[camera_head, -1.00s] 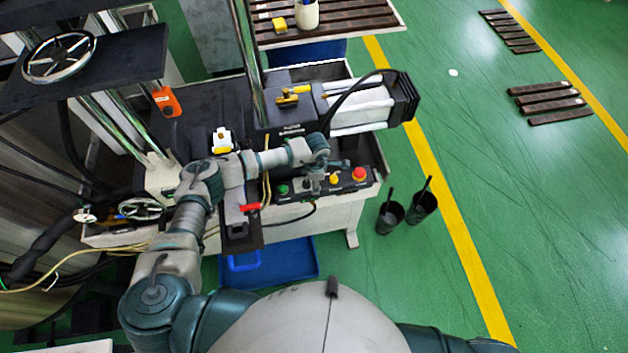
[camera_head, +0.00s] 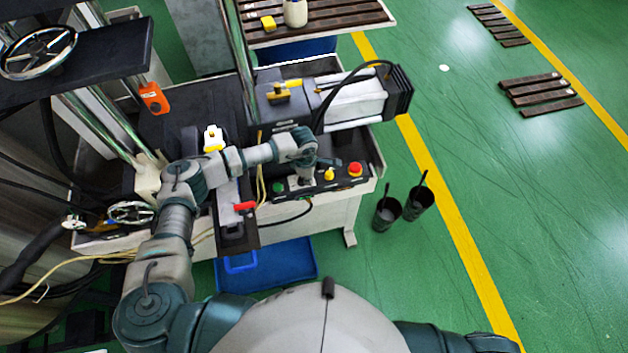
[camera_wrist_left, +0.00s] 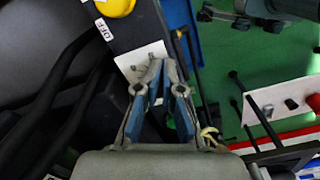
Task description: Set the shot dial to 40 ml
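The control panel (camera_head: 318,187) runs along the front of the machine, with a green button (camera_head: 278,187), a yellow knob (camera_head: 329,174) and a red button (camera_head: 355,169). My left gripper (camera_head: 304,181) points down at the panel between the green button and the yellow knob. In the left wrist view, its fingertips (camera_wrist_left: 163,63) are close together at the edge of a pale plate (camera_wrist_left: 138,60). The shot dial and its scale cannot be made out. Whether the fingertips hold anything is unclear. My right gripper is out of view.
Two dark cups (camera_head: 387,213) stand on the green floor right of the machine.

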